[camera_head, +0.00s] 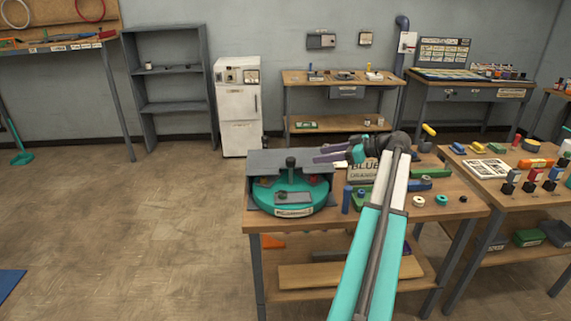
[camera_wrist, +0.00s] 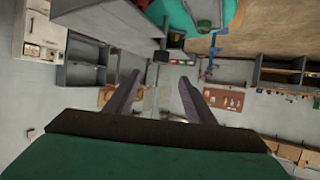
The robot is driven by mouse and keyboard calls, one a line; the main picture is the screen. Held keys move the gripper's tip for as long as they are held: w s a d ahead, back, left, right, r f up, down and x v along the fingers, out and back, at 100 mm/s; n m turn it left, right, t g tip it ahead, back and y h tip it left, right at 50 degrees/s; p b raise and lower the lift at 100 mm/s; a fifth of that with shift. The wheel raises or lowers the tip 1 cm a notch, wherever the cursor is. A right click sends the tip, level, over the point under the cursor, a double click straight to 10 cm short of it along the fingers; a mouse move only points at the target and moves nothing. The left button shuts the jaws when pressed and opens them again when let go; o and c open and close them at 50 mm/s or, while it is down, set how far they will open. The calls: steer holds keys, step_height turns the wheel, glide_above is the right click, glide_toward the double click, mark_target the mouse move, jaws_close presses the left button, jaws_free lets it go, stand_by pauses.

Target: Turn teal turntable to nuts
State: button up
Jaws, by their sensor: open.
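The teal turntable (camera_head: 282,207) sits on the near wooden workbench, at its left end. A dark post with a knob (camera_head: 290,165) stands at its middle, and small items rest on its top. A label on its front rim is too small to read. A grey hood (camera_head: 262,160) covers its back part. My gripper (camera_head: 316,155) is open and empty, at the hood's right side and above the turntable's level. In the wrist view the fingers of my gripper (camera_wrist: 158,88) are spread apart, and the teal turntable (camera_wrist: 185,14) shows at the top edge.
A blue cylinder (camera_head: 346,199) stands right of the turntable. Several small parts lie on the bench's right. A second workbench (camera_head: 480,180) stands at the right.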

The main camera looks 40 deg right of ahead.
mark_target(293, 159)
steer(key=shift+w+a, duration=0.1)
steer(key=shift+w, duration=0.05)
steer(key=p+x, duration=0.2)
steer(key=x, duration=1.1)
steer(key=shift+w+a+f+p, duration=0.2)
steer(key=shift+w+p, duration=0.1)
steer(key=shift+p, duration=0.1)
jaws_close()
